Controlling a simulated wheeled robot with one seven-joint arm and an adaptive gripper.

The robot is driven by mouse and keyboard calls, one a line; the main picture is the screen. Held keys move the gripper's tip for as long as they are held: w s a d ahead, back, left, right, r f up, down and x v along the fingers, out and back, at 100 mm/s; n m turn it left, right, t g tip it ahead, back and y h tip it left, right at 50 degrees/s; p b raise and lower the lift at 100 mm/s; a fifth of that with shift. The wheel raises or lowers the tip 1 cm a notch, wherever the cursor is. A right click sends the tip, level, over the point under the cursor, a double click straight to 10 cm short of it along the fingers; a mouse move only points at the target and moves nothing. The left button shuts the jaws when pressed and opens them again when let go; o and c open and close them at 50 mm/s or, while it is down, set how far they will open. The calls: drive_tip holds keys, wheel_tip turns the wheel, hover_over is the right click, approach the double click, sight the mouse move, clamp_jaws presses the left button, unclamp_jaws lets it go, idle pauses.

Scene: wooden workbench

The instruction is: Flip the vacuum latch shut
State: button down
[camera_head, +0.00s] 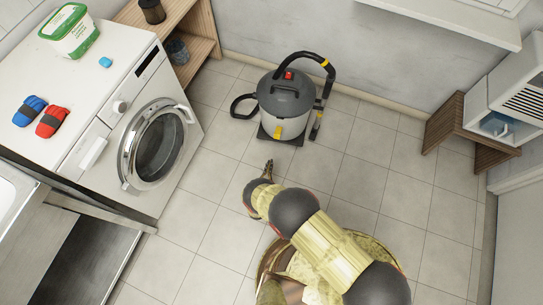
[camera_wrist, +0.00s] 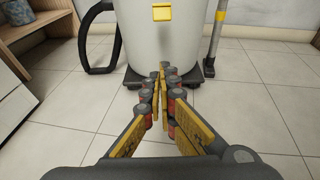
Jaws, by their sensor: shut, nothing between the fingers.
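The vacuum (camera_head: 284,103) stands upright on the tiled floor near the back wall, with a dark lid, a light grey tank and a black hose. A yellow latch (camera_head: 279,132) is on the front of its tank. The latch also shows in the wrist view (camera_wrist: 162,13), near the top edge; I cannot tell its exact angle. My gripper (camera_head: 269,164) is in front of the vacuum and below the latch, apart from it. In the wrist view my gripper (camera_wrist: 160,72) is shut and empty, its fingertips together in front of the tank (camera_wrist: 190,45).
A washing machine (camera_head: 165,135) stands at the left, with a tub (camera_head: 71,35) and red and blue bundles on top. A wooden shelf (camera_head: 200,22) is behind it. A wooden stand (camera_head: 450,125) is at the right. The tiles between are clear.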

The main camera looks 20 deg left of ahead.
sight(278, 133)
drive_tip(key=w+b, duration=0.3)
drive_tip(key=w, duration=0.7)
drive_tip(key=shift+w+a+r, duration=0.4)
drive_tip(key=shift+a+r, duration=0.05)
drive_tip(key=shift+r+g+p, duration=0.45)
drive_tip(key=shift+g+p, duration=0.1)
drive_tip(key=shift+g, duration=0.05)
